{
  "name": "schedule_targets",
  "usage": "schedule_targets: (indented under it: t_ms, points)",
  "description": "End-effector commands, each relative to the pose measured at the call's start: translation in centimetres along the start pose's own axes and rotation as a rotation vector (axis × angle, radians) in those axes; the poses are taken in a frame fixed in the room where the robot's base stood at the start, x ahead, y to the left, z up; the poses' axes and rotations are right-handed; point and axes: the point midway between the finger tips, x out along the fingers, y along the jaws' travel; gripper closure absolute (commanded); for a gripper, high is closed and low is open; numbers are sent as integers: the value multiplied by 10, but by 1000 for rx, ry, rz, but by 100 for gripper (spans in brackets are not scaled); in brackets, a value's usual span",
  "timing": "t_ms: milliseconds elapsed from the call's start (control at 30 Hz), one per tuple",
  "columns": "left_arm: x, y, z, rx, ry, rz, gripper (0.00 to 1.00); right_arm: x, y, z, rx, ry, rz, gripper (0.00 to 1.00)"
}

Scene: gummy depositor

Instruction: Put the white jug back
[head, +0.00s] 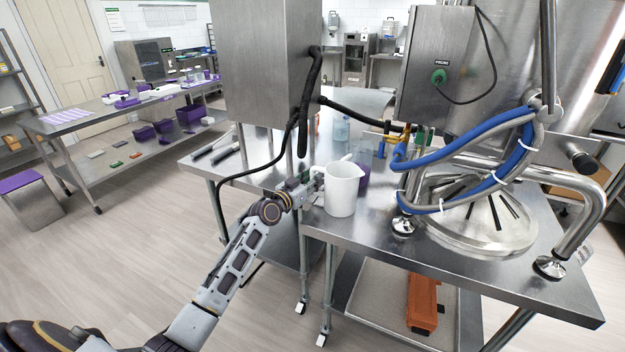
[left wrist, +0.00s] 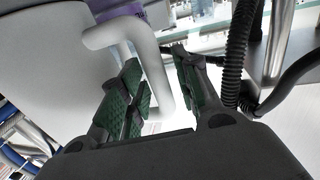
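The white jug (head: 342,192) stands upright at the near left part of the steel table, close to its edge. Its handle side faces my left gripper (head: 314,182), which reaches in from the left at about the height of the jug's upper half. In the left wrist view the jug body (left wrist: 50,75) fills the left side. The pale handle (left wrist: 155,70) runs between the two green-padded fingers of my left gripper (left wrist: 158,85). The fingers are apart, one on either side of the handle; a firm grip is not visible. My right gripper is not in view.
The steel table (head: 375,235) also carries the large machine (head: 480,215) with blue hoses (head: 470,150), right of the jug. A purple container (head: 365,178) is just behind the jug. A steel box (head: 262,65) with hanging black cables (head: 303,130) is above the arm.

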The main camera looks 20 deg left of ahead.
Motion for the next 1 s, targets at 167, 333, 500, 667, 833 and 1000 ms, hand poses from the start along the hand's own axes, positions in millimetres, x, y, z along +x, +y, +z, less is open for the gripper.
schedule_targets:
  t_ms: [167, 333, 500, 667, 833, 1000]
  points:
    - [0, 0, 0, 0, 0, 0, 60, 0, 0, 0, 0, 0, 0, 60]
    - [0, 0, 1, 0, -2, 0, 60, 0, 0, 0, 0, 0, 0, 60]
    - [-4, 0, 1, 1, -2, 0, 60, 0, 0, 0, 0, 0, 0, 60]
    - [-11, 0, 1, 0, -2, -1, 60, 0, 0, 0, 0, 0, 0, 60]
    - [-25, 0, 1, 1, -1, 0, 60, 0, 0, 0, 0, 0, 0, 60]
    - [-39, 0, 2, 1, -2, 0, 60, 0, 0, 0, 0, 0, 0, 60]
